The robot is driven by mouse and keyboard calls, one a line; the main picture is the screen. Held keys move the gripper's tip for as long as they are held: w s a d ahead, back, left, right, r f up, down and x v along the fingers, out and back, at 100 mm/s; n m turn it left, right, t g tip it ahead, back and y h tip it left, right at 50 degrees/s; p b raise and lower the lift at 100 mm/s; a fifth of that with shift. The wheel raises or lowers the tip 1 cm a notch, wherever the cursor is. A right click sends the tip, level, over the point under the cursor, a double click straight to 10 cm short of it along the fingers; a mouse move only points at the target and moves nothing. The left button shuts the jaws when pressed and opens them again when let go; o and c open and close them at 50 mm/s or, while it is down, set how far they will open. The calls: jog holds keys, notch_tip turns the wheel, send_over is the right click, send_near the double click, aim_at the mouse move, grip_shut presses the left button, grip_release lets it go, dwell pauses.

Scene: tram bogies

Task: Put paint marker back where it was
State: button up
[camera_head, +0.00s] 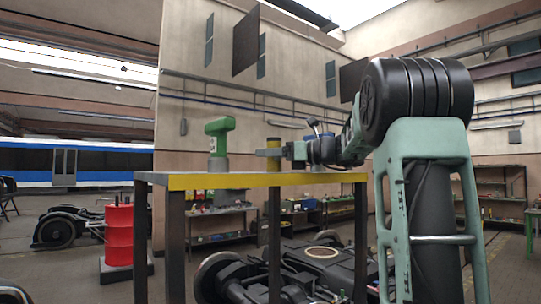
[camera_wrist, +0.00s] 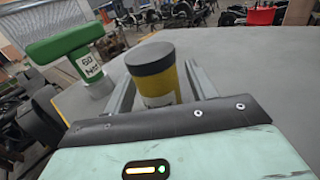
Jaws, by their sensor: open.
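The paint marker seems to be the upright yellow cylinder with a dark grey cap and a pale label (camera_wrist: 158,85) in the wrist view. It stands on the grey table top (camera_wrist: 240,70). My gripper (camera_wrist: 160,76) is open, with one finger on each side of it. A gap shows beside the left finger; whether the right finger touches it I cannot tell. In the head view the yellow cylinder (camera_head: 273,165) stands at the table's far side, partly covered by my gripper (camera_head: 270,152), which reaches in level from the right. Its lower part is hidden in the wrist view.
A green T-shaped tool marked 60 (camera_wrist: 68,45) stands left of the cylinder, also in the head view (camera_head: 219,127). The yellow-edged table (camera_head: 250,180) is otherwise mostly clear.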

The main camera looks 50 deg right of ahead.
jog(key=b+v, duration=0.4)
jog(key=v, duration=0.8)
dwell(0.4)
